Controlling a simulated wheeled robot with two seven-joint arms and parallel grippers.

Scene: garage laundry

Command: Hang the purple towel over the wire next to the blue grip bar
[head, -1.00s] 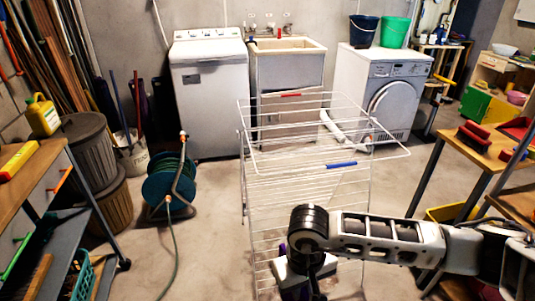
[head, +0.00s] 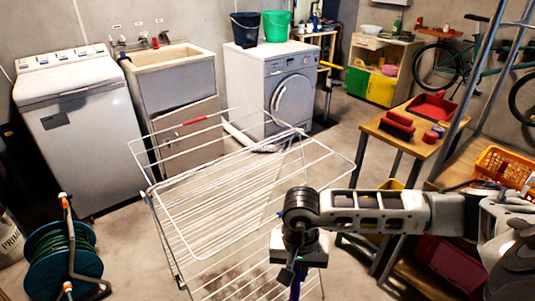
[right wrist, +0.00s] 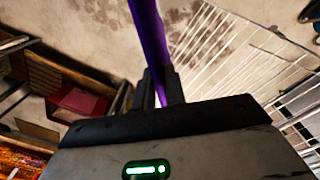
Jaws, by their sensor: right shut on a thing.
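The purple towel (head: 296,285) hangs below my right gripper (head: 297,264) in the head view, mostly hidden or cut off by the frame's bottom edge. In the right wrist view the towel (right wrist: 150,38) is a narrow purple strip between the fingers of my right gripper (right wrist: 158,90), which is shut on it. The white wire drying rack (head: 215,185) stands just left of and behind this gripper. A red grip bar (head: 195,121) shows on its far side. The blue grip bar is not clearly visible, perhaps hidden behind my right arm. My left gripper is out of view.
A washing machine (head: 75,120), a sink (head: 172,72) and a dryer (head: 275,90) stand behind the rack. A hose reel (head: 62,258) is at lower left. A wooden table (head: 405,132) and an orange crate (head: 505,170) are at right. Floor between rack and table is partly clear.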

